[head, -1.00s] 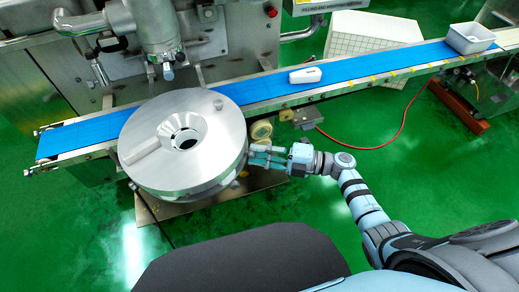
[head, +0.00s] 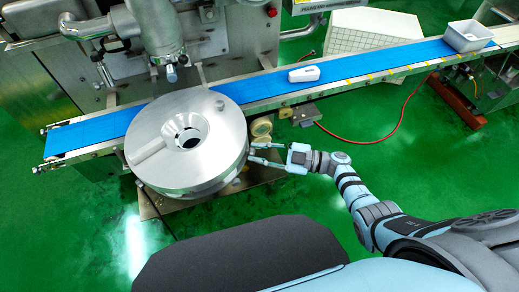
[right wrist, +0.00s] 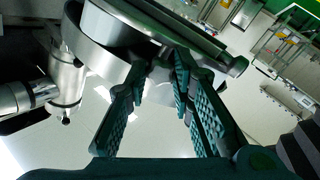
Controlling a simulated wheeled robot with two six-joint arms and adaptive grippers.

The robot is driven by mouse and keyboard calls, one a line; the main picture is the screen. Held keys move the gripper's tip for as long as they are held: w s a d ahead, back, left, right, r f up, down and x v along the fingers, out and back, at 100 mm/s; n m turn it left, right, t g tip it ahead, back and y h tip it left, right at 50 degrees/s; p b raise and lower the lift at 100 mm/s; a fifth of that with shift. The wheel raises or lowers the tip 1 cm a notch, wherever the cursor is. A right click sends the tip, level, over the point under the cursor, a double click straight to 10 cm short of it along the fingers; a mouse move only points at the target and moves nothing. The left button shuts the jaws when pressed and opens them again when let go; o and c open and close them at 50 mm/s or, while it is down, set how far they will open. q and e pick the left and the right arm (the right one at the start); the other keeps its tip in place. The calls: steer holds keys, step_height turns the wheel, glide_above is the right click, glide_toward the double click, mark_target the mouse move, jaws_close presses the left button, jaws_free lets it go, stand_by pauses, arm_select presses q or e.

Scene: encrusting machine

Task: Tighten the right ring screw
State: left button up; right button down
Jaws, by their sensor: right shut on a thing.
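The round steel hopper (head: 205,170) with a central funnel hole stands in front of the blue belt in the head view. My right gripper (head: 252,153) reaches its right side from the right. In the right wrist view the ribbed fingers of my right gripper (right wrist: 162,62) close in at the steel ring (right wrist: 118,82) below the hopper. They are shut on the right ring screw, which is mostly hidden between the fingertips. My left gripper is not in view.
The blue conveyor belt (head: 240,92) runs behind the hopper, with a white device (head: 304,74) on it and a white bin (head: 467,37) at its right end. Pale rollers (head: 261,127) sit close behind my right gripper.

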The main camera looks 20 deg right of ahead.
steer(key=shift+m, duration=0.9)
steer(key=c, duration=1.4)
jaws_free()
steer(key=v, duration=1.2)
